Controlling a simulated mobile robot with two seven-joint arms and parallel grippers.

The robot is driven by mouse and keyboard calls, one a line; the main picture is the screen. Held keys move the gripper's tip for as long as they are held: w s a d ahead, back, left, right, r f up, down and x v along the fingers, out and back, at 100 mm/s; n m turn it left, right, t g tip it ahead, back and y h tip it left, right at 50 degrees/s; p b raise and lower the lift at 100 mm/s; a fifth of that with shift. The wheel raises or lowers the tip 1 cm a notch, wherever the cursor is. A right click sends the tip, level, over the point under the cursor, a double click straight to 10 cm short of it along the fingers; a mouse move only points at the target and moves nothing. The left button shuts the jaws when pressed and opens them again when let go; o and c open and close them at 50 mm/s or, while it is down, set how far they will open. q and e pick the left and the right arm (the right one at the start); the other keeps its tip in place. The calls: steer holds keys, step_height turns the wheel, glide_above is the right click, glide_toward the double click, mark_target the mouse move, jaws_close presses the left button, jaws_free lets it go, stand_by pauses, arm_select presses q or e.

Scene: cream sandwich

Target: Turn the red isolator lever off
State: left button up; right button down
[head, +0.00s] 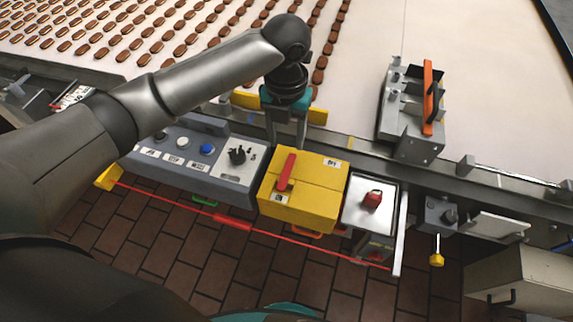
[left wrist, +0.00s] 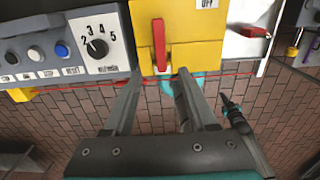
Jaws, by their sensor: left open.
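The red isolator lever (head: 286,172) is on the yellow box (head: 318,206) at the front of the conveyor. It lies along the box's left part, its lower end near a small white label. An OFF label (head: 331,162) is at the box's upper right. My left gripper (head: 286,143) is open and empty, fingers pointing down just behind the lever's upper end. In the left wrist view the lever (left wrist: 159,43) stands upright, centred ahead of the gap between the fingertips (left wrist: 158,74). No contact can be made out.
A grey control panel (head: 190,160) with buttons and a dial adjoins the box on the left. A red knob (head: 371,200) on a metal plate is on the right. A red cord (head: 290,240) runs below. A grey device with an orange handle (head: 428,97) stands behind, right.

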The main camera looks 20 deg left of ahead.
mark_target(286, 172)
arm_select(q)
step_height(286, 172, down, 12)
steer(key=shift+r+b, duration=0.1)
steer(key=shift+b, duration=0.2)
steer(key=shift+c, duration=0.2)
jaws_close()
stand_by(1.2)
